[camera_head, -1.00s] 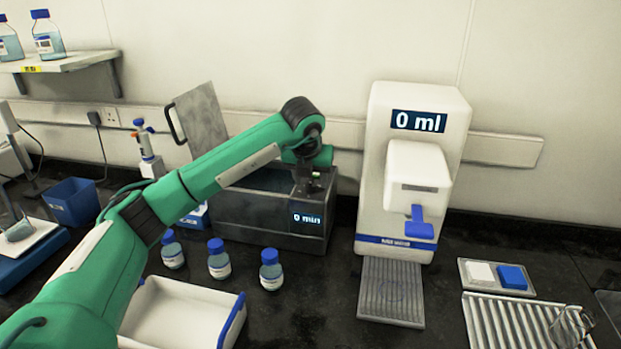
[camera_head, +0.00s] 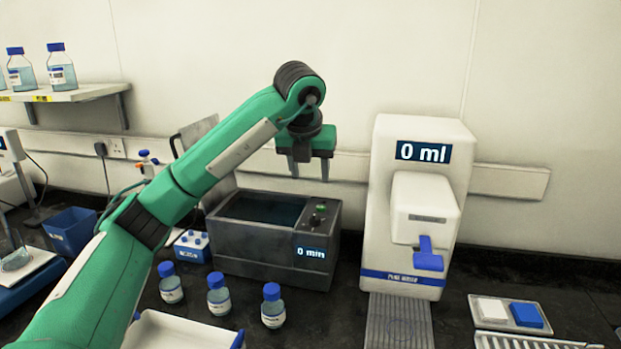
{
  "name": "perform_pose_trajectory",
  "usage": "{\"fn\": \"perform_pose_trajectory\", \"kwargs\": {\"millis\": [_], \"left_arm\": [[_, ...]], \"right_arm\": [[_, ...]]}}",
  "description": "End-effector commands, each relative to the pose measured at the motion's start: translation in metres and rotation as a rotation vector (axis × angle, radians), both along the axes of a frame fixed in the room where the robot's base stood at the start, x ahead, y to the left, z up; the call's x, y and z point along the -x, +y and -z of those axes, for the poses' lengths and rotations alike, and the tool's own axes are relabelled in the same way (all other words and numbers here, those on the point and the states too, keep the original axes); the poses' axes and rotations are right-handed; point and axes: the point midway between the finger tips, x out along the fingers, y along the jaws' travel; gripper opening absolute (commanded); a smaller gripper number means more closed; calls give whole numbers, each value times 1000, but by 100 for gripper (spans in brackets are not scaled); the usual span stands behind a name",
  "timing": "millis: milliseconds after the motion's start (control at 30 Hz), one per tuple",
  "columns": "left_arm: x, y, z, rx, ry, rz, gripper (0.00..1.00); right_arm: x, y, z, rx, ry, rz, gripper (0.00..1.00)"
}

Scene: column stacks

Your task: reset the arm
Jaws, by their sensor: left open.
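My left arm comes in from the lower left and reaches up to the middle of the head view. Its left gripper (camera_head: 309,168) hangs pointing down, fingers apart and empty, in the air above the grey water bath (camera_head: 262,262). The bath is open at the top, with dark liquid inside and a display reading "0 min". Its raised lid (camera_head: 198,135) stands behind, partly hidden by my arm. My right gripper is out of the picture.
Several blue-capped bottles (camera_head: 219,296) stand in front of the bath. A white dispenser (camera_head: 425,150) reading "0 ml" stands to the right. A white tray (camera_head: 180,332) is at the front. A blue bin (camera_head: 70,230) stands left, below a wall shelf (camera_head: 75,93).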

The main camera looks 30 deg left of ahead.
Motion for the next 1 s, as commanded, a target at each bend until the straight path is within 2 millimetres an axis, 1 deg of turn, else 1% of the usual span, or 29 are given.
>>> {"fn": "perform_pose_trajectory", "kwargs": {"millis": [100,300,367,433,467,567,700,767,1000], "left_arm": [[0,0,0,0,0,0,49],[0,0,0,0,0,0,49],[0,0,0,0,0,0,49],[0,0,-1,0,0,0,49],[0,0,-3,0,0,0,49],[0,0,-15,0,0,0,49],[0,0,-43,0,0,0,49],[0,0,-52,0,0,0,49],[0,0,-75,-1,0,0,49]], "right_arm": [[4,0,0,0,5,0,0],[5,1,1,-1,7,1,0],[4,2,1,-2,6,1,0],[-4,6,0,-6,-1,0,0],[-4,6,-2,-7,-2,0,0],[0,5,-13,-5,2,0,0],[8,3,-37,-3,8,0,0],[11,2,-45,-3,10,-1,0],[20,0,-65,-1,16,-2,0]]}}
